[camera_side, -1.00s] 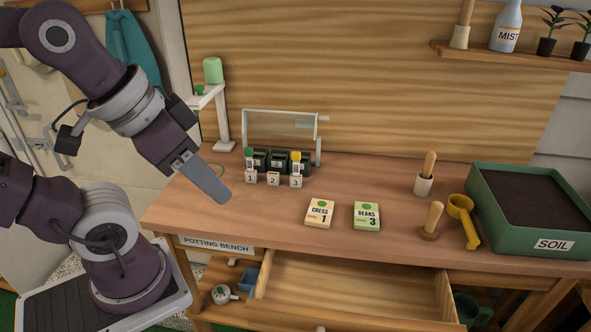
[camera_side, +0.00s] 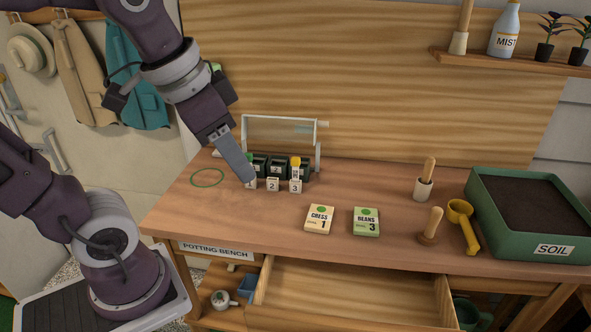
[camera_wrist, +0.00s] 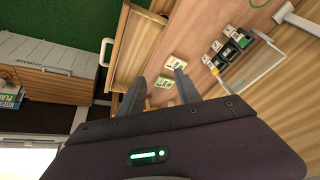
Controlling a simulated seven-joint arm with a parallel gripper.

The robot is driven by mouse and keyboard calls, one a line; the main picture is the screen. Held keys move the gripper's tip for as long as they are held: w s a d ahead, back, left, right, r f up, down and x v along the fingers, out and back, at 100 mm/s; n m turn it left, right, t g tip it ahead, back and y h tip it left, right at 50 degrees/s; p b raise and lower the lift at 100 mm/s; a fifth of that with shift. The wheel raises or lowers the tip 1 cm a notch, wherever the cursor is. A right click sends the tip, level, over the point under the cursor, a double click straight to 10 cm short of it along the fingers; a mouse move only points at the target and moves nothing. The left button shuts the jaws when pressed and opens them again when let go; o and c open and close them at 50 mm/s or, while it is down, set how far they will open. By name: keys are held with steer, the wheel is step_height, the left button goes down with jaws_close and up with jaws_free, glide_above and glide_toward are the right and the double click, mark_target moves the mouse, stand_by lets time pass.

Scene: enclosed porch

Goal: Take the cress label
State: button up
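The seed packets lie flat on the bench: one marked CRESS 1 (camera_side: 319,220) and one marked BEANS 3 (camera_side: 366,222). Behind them stands a dark rack (camera_side: 278,167) with slots tagged 1, 2 and 3. A yellow-topped label (camera_side: 296,167) stands at slot 3. A sliver of a green-topped label (camera_side: 250,155) shows at slot 1, mostly hidden by my gripper (camera_side: 246,180). In the wrist view my gripper (camera_wrist: 159,74) has its fingers apart with nothing between them; the rack (camera_wrist: 240,40) is off to the upper right. I cannot tell the gripper's height above the bench.
A clear-fronted frame (camera_side: 280,130) stands behind the rack. A green ring (camera_side: 207,178) lies at the bench's left. To the right are a yellow scoop (camera_side: 461,222), wooden-handled tools and a soil tray (camera_side: 482,213). The drawer (camera_side: 350,290) below is open.

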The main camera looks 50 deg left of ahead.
steer(key=w+a+f+m+g, duration=0.1)
steer(key=w+a+m+g, duration=0.3)
steer(key=w, duration=0.8)
steer(key=m, duration=0.3)
glide_above(296, 166)
steer(key=shift+g, duration=0.4)
steer(key=f, duration=1.2)
steer(key=shift+w+a+f, duration=0.25)
steer(key=shift+w+a, duration=0.1)
steer(key=shift+w, duration=0.05)
steer(key=f, duration=0.6)
steer(key=shift+s+f, duration=0.2)
steer(key=shift+f, duration=0.3)
jaws_close()
